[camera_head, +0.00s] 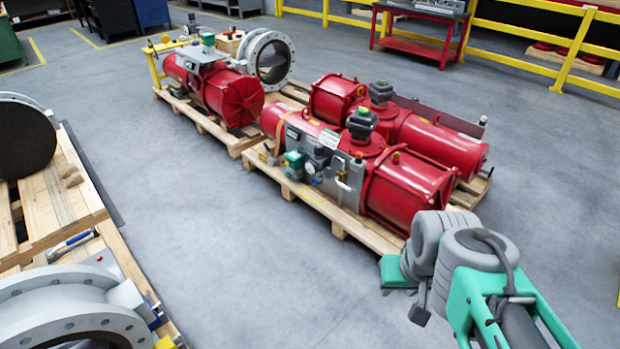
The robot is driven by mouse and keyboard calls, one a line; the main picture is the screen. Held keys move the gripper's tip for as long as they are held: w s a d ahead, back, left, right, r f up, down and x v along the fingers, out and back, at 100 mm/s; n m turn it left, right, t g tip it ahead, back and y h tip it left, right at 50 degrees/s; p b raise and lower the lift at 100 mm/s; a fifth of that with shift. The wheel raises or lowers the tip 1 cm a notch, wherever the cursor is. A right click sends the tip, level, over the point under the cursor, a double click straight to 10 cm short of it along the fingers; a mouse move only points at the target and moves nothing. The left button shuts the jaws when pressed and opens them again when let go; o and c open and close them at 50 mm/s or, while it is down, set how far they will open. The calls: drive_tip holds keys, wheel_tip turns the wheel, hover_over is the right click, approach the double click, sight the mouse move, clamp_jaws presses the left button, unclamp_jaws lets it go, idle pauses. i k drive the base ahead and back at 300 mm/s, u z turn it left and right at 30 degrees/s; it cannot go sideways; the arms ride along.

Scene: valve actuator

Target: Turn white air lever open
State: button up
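A red valve actuator (405,188) lies on a wooden pallet in the middle of the view. A grey control panel (328,170) is on its near side, with a green-capped device and gauges. A small white lever-like part (343,185) shows at the right end of this panel; it is too small to tell its exact position. My arm reaches in from the lower right. My gripper (418,308) is at its end, to the lower right of the panel and apart from it. Its fingers are not clear, and I see nothing held.
A second red actuator (440,143) lies behind, and another (235,98) stands on a pallet farther left. The wooden pallet edge (352,222) juts out below the panel. Large grey valve rings (70,310) sit at the lower left. The floor (230,240) between is clear.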

sight(336, 180)
drive_tip(key=u, duration=0.35)
drive_tip(key=i, duration=2.25)
drive_tip(key=u, duration=1.65)
drive_tip(key=i, duration=1.25)
drive_tip(key=z, duration=2.25)
